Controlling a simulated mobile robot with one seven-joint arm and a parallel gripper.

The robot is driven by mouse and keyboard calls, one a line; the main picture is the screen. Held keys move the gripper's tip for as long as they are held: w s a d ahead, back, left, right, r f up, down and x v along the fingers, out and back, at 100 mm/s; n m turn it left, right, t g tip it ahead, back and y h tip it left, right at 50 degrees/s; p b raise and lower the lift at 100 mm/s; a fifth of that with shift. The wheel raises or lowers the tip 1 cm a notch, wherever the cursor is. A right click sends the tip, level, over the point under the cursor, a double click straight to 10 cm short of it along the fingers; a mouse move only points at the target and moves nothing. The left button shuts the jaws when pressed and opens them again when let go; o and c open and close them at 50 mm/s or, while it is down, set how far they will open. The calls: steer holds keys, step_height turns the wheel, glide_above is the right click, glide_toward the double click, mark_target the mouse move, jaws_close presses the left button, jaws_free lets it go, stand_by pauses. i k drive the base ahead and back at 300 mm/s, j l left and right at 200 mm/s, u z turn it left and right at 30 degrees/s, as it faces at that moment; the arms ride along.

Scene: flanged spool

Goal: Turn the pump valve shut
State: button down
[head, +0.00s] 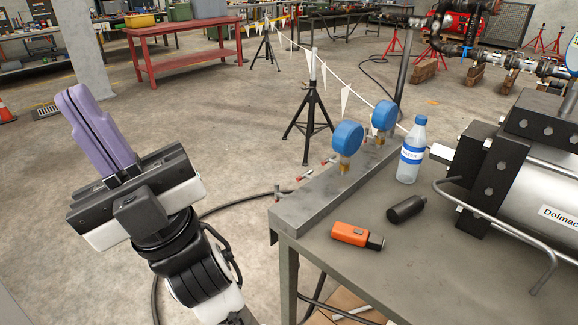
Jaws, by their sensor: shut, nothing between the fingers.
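Several small valves with red handles line the left side of a grey metal manifold block (322,190) on the workbench. The nearest valve (279,194) is at the block's front left corner; another valve (303,177) sits just behind it. They are too small to tell which belongs to the pump or whether they are open. The pump (535,180), a steel cylinder with black end blocks, is cut off at the right edge. My gripper (75,97), with purple fingers, is shut and empty. It points up at the left, well apart from the valves and bench.
Two blue gauges (347,138) (384,115) stand on the block. A water bottle (411,150), a black cylinder (406,209) and an orange tool (357,236) are on the bench (420,260). A black stand (311,110) with a flagged line is behind. Open floor lies between gripper and bench.

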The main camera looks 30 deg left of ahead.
mark_target(306, 175)
steer(key=i+j, duration=0.1)
steer(key=j, duration=0.8)
steer(key=i+j, duration=0.15)
steer(key=j, duration=0.3)
steer(key=i+j, duration=0.1)
steer(key=j, duration=0.3)
steer(key=i+j, duration=0.2)
steer(key=j, duration=0.2)
steer(key=i+j, duration=0.25)
steer(key=j, duration=0.15)
